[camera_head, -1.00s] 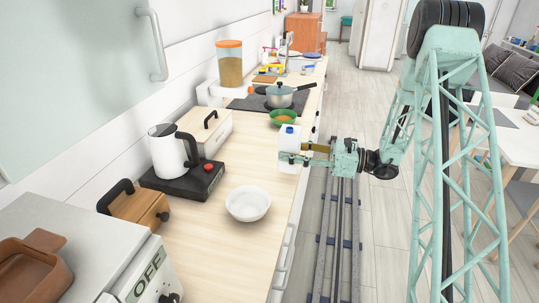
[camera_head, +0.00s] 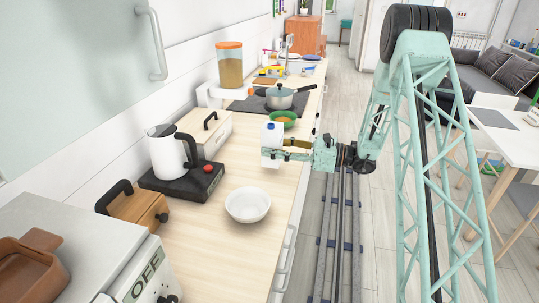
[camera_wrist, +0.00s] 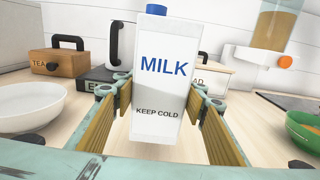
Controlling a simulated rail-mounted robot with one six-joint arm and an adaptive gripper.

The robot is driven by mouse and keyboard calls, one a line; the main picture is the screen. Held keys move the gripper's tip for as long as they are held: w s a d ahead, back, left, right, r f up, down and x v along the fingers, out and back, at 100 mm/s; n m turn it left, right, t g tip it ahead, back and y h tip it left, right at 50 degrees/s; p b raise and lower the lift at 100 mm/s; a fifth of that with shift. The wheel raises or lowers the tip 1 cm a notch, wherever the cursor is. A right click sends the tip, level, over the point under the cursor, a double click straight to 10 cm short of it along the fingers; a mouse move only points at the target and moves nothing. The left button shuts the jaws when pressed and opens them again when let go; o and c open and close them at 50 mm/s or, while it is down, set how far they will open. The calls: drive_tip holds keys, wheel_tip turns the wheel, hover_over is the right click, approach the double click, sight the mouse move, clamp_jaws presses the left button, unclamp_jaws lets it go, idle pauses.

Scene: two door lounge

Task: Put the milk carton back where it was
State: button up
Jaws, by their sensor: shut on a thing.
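The milk carton is white with a blue cap and stands upright. In the head view the carton (camera_head: 271,136) is over the counter, between the white bowl and the green bowl. In the wrist view the carton (camera_wrist: 160,75) fills the middle, with "MILK" and "KEEP COLD" facing me. My gripper (camera_head: 284,150) is shut on the carton from the right; its fingers show on both sides of it in the wrist view (camera_wrist: 160,105). I cannot tell whether the carton's base touches the counter.
A white bowl (camera_head: 248,205) is nearer on the counter, a green bowl (camera_head: 283,118) farther. A kettle (camera_head: 168,150) on a black base, a bread box (camera_head: 203,133) and a tea box (camera_head: 138,207) line the wall. A pot (camera_head: 279,97) sits on the hob. Bare counter (camera_head: 235,170) lies between.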

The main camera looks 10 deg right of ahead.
drive_tip(key=shift+a, duration=0.1)
drive_tip(key=shift+w+a, duration=0.1)
drive_tip(key=shift+w, duration=0.1)
drive_tip(key=shift+w+a+f+b, duration=0.15)
drive_tip(key=shift+f+b, duration=0.15)
drive_tip(key=shift+f, duration=0.6)
drive_tip(key=shift+w+a+f+b, duration=0.1)
drive_tip(key=shift+f+b, duration=0.2)
drive_tip(key=shift+f, duration=0.55)
drive_tip(key=shift+f, duration=0.1)
drive_tip(key=o, duration=1.2)
drive_tip(key=shift+c, duration=0.2)
drive_tip(key=shift+p+v, duration=0.8)
drive_tip(key=shift+v, duration=5.25)
